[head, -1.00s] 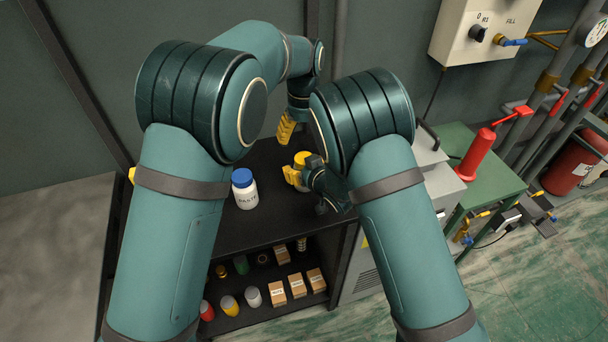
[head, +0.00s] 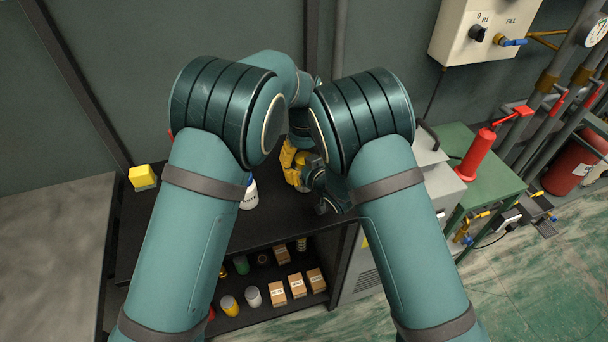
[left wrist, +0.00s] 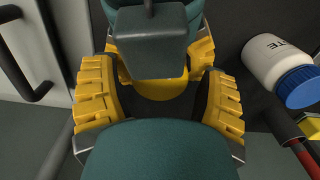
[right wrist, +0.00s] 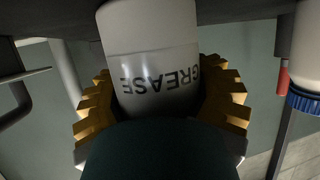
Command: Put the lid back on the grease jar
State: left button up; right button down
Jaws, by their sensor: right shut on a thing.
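The grease jar (right wrist: 150,60), pale with GREASE printed on it, is between the fingers of my right gripper (right wrist: 160,105), which is shut on it. In the head view the right gripper (head: 298,174) is over the dark shelf top, partly hidden by my arm. The yellow lid (left wrist: 162,88) shows at the top of the jar; whether it is fully seated cannot be told. My left gripper (left wrist: 160,108) is over the lid, its fingers apart on either side with dark gaps. In the head view the left gripper (head: 287,153) is close beside the right one.
A white paste jar with a blue cap (head: 249,195) stands left of the grippers, partly hidden by my left arm. A yellow block (head: 142,177) is at the shelf's left end. Small boxes (head: 297,286) and several containers fill the lower shelf. A grey cabinet (head: 430,165) stands to the right.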

pick_arm(q)
jog(key=c, duration=1)
jog(key=o, duration=1.3)
jog(key=shift+c, duration=0.2)
jog(key=shift+r, duration=2.3)
jog(key=o, duration=0.4)
notch_tip(320, 180, up, 12)
jog(key=shift+w+a, duration=0.1)
jog(key=shift+w, duration=0.05)
